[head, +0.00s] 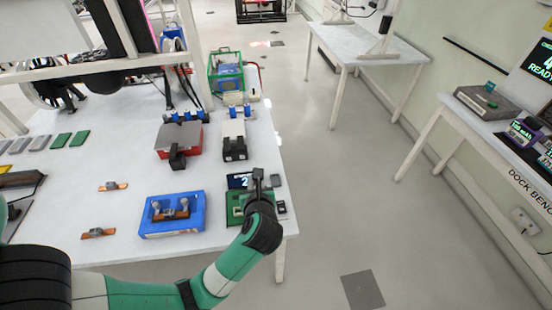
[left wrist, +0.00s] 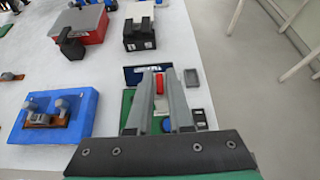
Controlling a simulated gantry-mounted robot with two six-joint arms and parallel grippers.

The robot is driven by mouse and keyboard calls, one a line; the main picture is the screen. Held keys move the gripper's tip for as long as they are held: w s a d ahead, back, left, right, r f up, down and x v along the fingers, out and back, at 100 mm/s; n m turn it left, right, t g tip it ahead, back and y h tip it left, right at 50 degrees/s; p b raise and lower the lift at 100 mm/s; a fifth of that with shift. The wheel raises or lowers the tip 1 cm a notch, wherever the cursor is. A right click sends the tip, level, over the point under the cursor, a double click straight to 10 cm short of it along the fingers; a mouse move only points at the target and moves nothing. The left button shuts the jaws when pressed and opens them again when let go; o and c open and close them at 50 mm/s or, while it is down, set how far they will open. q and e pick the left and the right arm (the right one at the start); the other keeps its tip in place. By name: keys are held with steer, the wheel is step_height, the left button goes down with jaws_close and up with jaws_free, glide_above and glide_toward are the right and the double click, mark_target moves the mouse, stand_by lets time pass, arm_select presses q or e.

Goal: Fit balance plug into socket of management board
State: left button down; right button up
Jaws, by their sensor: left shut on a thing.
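The management board (head: 236,208) is a green board with a lit display (head: 238,181) at its far side, near the table's right edge. In the left wrist view the board (left wrist: 129,104) is partly hidden by my gripper's fingers. My left gripper (head: 259,177) is over the board's right part. In the left wrist view its two grey fingers (left wrist: 160,73) are shut on a small red piece (left wrist: 160,84), which looks like the balance plug. The socket and any contact with it are hidden. My right gripper is not in view.
A blue tray (head: 182,232) with a small part on it stands left of the board. A red-and-grey box (head: 178,141) and a white-and-black unit (head: 233,140) stand behind. Small dark blocks (head: 276,181) lie right of the board, near the table edge.

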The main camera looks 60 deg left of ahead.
arm_select(q)
steer(key=shift+w, duration=0.1)
steer(key=w+d+f+m+t+h, duration=0.1)
steer(key=d+f+m+t+h, duration=0.3)
steer(key=d, duration=0.7)
steer(key=d+f+m+t+h, duration=0.2)
steer(key=d+m+t, duration=0.25)
steer(key=d, duration=0.65)
step_height(320, 180, up, 26)
steer(key=g+p, duration=0.1)
steer(key=p, duration=3)
steer(key=shift+w+r, duration=0.2)
steer(key=shift+m, duration=0.25)
